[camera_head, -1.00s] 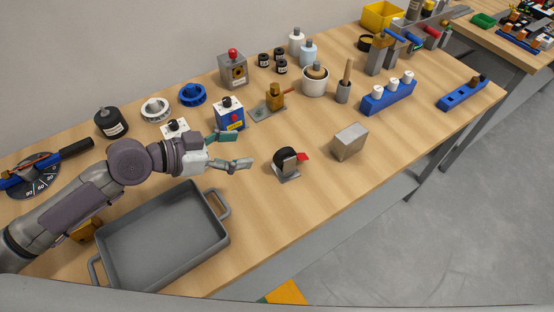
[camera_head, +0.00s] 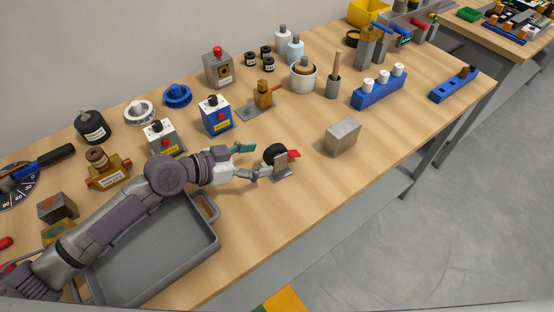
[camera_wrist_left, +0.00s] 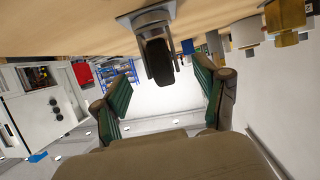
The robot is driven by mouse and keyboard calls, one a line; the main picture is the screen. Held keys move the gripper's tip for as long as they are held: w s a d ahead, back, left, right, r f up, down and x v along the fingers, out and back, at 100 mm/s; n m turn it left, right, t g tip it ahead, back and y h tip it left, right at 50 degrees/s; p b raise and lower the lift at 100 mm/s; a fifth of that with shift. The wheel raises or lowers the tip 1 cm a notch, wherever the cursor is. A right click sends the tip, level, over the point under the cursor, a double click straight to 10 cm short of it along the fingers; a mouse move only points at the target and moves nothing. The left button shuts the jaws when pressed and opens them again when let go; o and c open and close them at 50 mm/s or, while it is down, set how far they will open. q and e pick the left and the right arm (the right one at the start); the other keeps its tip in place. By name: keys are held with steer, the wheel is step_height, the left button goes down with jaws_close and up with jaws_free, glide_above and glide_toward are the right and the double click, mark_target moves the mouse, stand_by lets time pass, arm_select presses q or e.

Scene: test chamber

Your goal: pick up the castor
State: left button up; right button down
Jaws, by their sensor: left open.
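The castor (camera_head: 281,162) stands on the wooden table, with a black wheel, a grey metal bracket and plate, and a red tab. In the left wrist view the castor's wheel (camera_wrist_left: 158,60) shows upside down, ahead of the gap between my fingers. My left gripper (camera_head: 249,160) is open and empty, just left of the castor in the head view. One fingertip appears close to the castor's bracket; I cannot tell whether it touches. My left gripper's green-padded fingers (camera_wrist_left: 162,92) are spread in the wrist view. My right gripper is not in view.
A grey tray (camera_head: 150,262) lies under my left arm. A metal block (camera_head: 343,136) stands right of the castor. The table in front of the castor is clear.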

mark_target(277, 155)
arm_select(q)
steer(key=shift+w+d+f, duration=0.2)
steer(key=shift+w+d, duration=0.05)
steer(key=shift+d, duration=0.25)
steer(key=shift+w+d+p, duration=0.2)
steer(key=shift+d+p, duration=0.1)
steer(key=shift+p, duration=0.15)
steer(key=p+x, duration=0.1)
steer(key=x, duration=0.2)
steer(key=shift+w+d+f, duration=0.15)
steer(key=shift+d+f, duration=0.05)
steer(key=shift+w+d+f, duration=0.2)
steer(key=shift+d+f, duration=0.1)
steer(key=shift+r, duration=0.1)
jaws_close()
